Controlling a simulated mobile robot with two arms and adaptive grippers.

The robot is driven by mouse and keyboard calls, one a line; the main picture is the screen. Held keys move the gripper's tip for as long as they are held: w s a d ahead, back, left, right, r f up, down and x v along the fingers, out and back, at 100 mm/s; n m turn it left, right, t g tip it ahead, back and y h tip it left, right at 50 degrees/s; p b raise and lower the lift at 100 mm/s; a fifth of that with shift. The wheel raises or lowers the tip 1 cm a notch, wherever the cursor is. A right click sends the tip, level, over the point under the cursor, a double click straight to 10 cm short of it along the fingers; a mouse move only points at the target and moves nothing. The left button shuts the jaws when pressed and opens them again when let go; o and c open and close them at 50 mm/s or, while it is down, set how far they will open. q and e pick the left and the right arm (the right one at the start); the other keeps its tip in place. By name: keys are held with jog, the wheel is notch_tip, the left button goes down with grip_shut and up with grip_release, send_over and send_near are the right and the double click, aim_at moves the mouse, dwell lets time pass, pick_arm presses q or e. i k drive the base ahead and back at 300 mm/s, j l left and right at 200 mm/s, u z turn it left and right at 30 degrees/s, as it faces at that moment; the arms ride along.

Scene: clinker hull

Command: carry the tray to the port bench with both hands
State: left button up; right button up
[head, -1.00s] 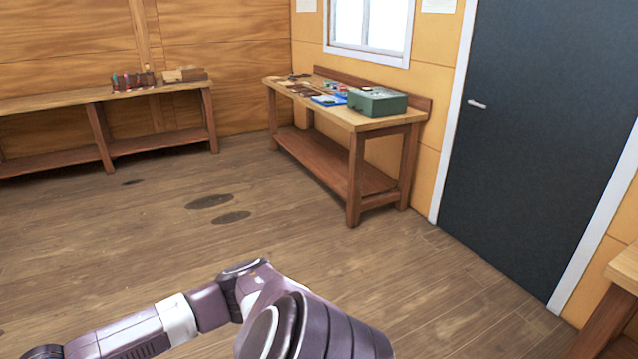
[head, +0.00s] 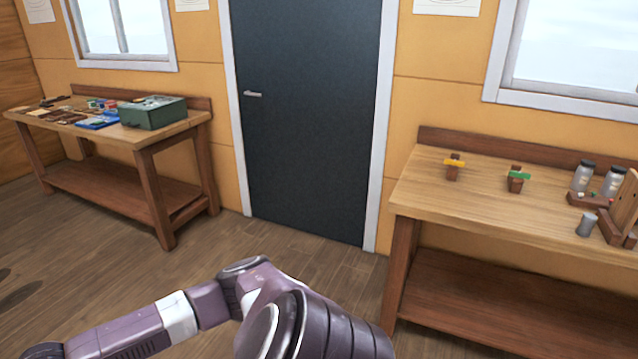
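No gripper is in view. Part of my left arm crosses the bottom of the head view, and its hand end is out of the picture. On the left bench (head: 165,133) lies a flat blue piece (head: 97,122) that may be a tray or mat, with small things around it. Flat brown pieces (head: 62,116) lie beside it. I cannot tell which of these, if any, is the task's tray, nor which bench is the port bench.
A green box (head: 152,112) stands on the left bench. A shut dark door (head: 310,120) is in the middle. The right bench (head: 430,195) holds a yellow-topped piece (head: 454,163), a green-topped piece (head: 518,175), jars (head: 583,177) and a metal cup (head: 586,224). Floor before the door is clear.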

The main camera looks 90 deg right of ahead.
aim_at(481, 203)
jog(key=z, duration=2.55)
jog(key=i+l+z, duration=0.15)
jog(key=z, duration=0.95)
jog(key=i, duration=1.1)
